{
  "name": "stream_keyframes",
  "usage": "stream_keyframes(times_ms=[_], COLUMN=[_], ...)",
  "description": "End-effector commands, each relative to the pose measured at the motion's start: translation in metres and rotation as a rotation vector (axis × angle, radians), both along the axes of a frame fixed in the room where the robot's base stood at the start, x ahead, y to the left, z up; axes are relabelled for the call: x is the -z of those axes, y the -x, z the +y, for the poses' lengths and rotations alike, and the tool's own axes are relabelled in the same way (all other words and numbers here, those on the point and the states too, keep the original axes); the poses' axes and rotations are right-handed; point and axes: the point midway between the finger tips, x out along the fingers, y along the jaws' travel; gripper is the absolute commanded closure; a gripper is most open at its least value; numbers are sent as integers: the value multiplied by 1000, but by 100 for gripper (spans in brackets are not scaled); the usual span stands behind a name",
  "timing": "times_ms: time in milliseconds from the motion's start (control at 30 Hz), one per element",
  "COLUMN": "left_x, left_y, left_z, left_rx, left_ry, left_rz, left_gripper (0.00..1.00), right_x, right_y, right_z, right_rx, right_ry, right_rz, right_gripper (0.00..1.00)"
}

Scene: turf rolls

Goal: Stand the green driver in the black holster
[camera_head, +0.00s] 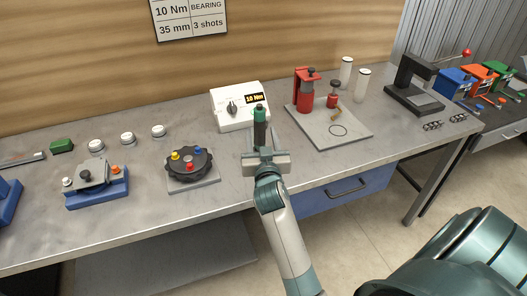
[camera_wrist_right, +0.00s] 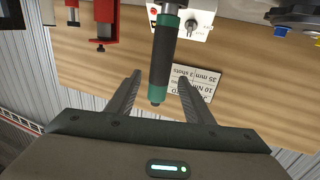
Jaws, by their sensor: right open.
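The green driver (camera_head: 260,127), with a black grip and green bands, stands about upright in front of the white controller box in the head view. In the right wrist view the driver (camera_wrist_right: 163,55) shows between the two finger lines, its green cap end toward the palm. My right gripper (camera_head: 263,154) is open, at the lower part of the driver in the head view; I cannot tell whether a finger touches it. I cannot make out the black holster; the gripper covers the spot below the driver. My left gripper is not in view.
The white controller box (camera_head: 239,107) is right behind the driver. A black dial fixture (camera_head: 189,163) stands to the left, and a grey plate (camera_head: 345,128) with a red press to the right. The bench's front edge runs under my right arm.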

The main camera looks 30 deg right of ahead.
Motion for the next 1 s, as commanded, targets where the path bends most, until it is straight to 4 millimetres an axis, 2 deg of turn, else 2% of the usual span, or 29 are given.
stream_keyframes(times_ms=[33,200,400,1000], left_x=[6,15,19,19], left_y=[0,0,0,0], left_z=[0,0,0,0], left_rx=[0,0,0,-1], left_ry=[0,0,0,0], left_rz=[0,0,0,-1], left_gripper=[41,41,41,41], right_x=[4,2,0,-1], right_y=[9,34,51,54], right_z=[5,19,28,29], right_rx=[-1,-1,0,0], right_ry=[-3,-3,0,0], right_rz=[-1,-1,-1,0], right_gripper=[53,53,53,53])
